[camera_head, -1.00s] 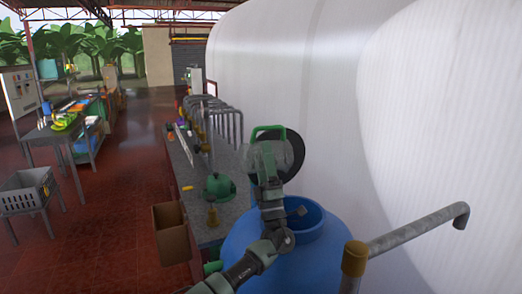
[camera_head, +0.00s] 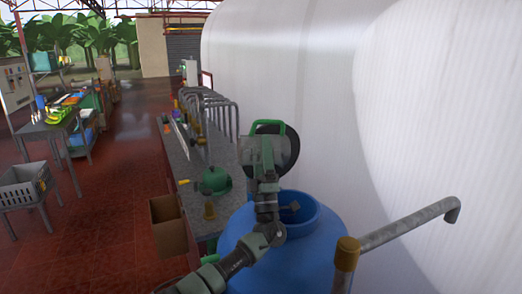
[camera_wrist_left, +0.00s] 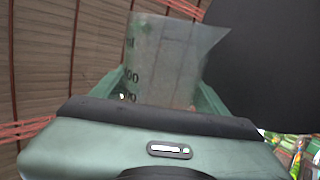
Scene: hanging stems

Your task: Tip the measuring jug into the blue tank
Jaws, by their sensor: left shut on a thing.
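In the left wrist view the jug (camera_wrist_left: 165,62) shows dark volume marks between green fingers. My left gripper (camera_head: 265,176) is shut on the jug and holds it above the far side of the blue tank's mouth. The blue tank (camera_head: 325,255) stands below, its round mouth open towards me. My forearm hides part of its left side. I cannot tell if the jug holds liquid. My right gripper is out of view.
A black round thing (camera_head: 290,148) is right behind the jug. A bench (camera_head: 200,165) with a green item (camera_head: 214,181) and a brown box (camera_head: 168,226) are at left.

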